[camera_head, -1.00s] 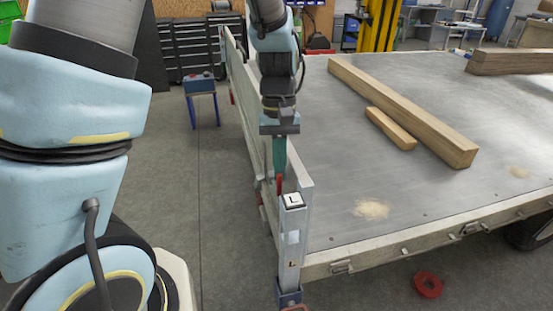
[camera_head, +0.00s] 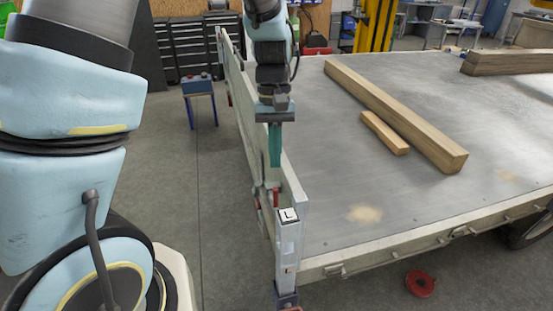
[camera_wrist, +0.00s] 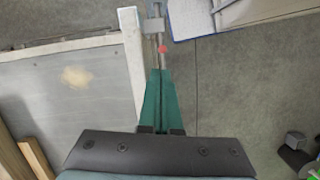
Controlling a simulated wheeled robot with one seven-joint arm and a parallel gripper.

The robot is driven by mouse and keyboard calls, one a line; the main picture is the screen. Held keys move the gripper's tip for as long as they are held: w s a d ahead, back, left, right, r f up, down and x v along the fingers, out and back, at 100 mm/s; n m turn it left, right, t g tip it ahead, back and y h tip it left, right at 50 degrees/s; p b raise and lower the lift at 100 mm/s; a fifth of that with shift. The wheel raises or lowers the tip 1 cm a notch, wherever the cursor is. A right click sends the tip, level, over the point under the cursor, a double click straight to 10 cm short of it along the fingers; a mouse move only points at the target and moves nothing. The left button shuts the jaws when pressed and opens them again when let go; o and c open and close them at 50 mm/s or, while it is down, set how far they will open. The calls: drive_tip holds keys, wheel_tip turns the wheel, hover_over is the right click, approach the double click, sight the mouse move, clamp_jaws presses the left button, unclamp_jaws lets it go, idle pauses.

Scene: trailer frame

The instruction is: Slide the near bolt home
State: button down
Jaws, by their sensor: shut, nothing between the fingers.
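The near bolt shows as a red handle (camera_head: 276,196) on the sideboard, just behind the corner post (camera_head: 289,245) marked L. In the wrist view its red knob (camera_wrist: 162,49) sits on a thin metal rod beside a grey bracket (camera_wrist: 155,25). My gripper (camera_head: 275,165) has teal fingers, closed together and empty, pointing down above the red handle with a gap. In the wrist view the fingertips (camera_wrist: 160,70) lie close to the knob in the picture, not visibly gripping it. How far the rod reaches into the post cannot be told.
The sideboard (camera_head: 246,130) runs along the left edge of the trailer bed (camera_head: 330,190). Timber beams (camera_head: 400,118) and a short block (camera_head: 385,132) lie on the bed. A red ring-shaped thing (camera_head: 421,284) is on the floor.

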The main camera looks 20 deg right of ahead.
drive_tip(key=p+v, duration=0.1)
drive_tip(key=v, duration=0.2)
drive_tip(key=shift+r, duration=0.1)
drive_tip(key=w+a+f+n+t+b, duration=0.1)
drive_tip(key=a+t+b, duration=0.1)
drive_tip(key=a, duration=1.1)
drive_tip(key=w+a+f+n+t+h+b, duration=0.1)
drive_tip(key=w+a+t+b, duration=0.1)
drive_tip(key=a, duration=1.1)
drive_tip(key=shift+f+b, duration=0.2)
drive_tip(key=shift+b, duration=0.6)
drive_tip(key=shift+w, duration=0.15)
